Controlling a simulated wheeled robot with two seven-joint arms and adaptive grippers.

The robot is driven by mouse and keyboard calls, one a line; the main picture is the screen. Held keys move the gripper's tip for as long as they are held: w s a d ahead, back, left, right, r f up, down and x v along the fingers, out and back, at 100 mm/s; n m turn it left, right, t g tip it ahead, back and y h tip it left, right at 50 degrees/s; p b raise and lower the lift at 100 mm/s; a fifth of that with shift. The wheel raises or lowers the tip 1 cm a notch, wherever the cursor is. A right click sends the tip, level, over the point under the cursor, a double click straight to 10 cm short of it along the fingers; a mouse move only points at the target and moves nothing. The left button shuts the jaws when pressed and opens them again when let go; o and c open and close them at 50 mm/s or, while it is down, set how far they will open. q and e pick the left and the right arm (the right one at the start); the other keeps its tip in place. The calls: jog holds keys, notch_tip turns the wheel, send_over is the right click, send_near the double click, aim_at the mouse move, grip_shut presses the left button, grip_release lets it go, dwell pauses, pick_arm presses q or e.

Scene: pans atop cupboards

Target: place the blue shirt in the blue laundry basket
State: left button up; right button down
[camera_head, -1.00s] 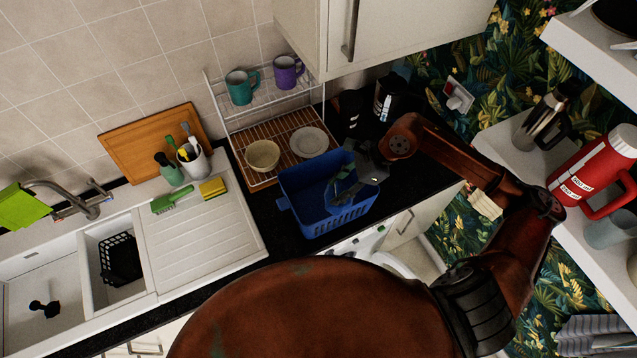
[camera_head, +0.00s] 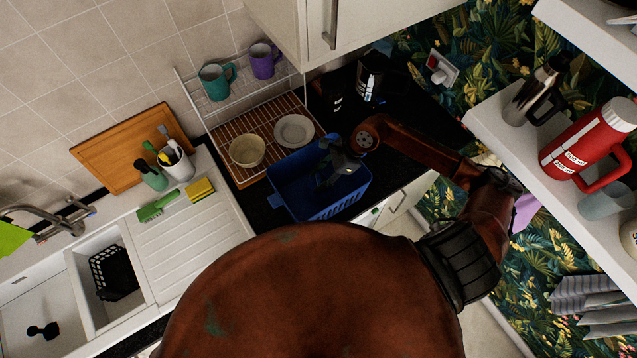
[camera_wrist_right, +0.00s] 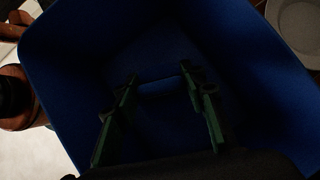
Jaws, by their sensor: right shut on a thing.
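The blue laundry basket (camera_head: 345,207) stands on the dark counter, in front of the dish rack. Its dark blue walls fill much of the right wrist view (camera_wrist_right: 70,75). My right gripper (camera_head: 332,180) reaches down into the basket; its two green fingers (camera_wrist_right: 160,92) also show in the right wrist view. They are shut on a narrow, lighter blue thing (camera_wrist_right: 160,87) between the tips. Too little of it shows to tell whether it is the shirt. I cannot recognise the blue shirt anywhere else. My left gripper is not in view.
The dish rack (camera_head: 222,140) with a bowl (camera_head: 247,150) and a plate (camera_head: 294,130) stands just behind the basket. A wall cupboard (camera_head: 365,20) overhangs at the back. A shelf (camera_head: 500,140) with a red flask (camera_head: 590,145) is at the right. The sink (camera_head: 60,300) is at the left.

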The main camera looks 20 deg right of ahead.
jog(key=shift+f, duration=0.65)
notch_tip(320, 180, down, 2)
jog(key=shift+f+p, duration=0.1)
jog(key=shift+p, duration=0.35)
jog(key=shift+f, duration=0.3)
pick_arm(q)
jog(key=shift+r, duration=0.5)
pick_arm(e)
jog(key=shift+f, duration=0.1)
jog(key=shift+f, duration=0.15)
jog(key=c, duration=1.2)
grip_release()
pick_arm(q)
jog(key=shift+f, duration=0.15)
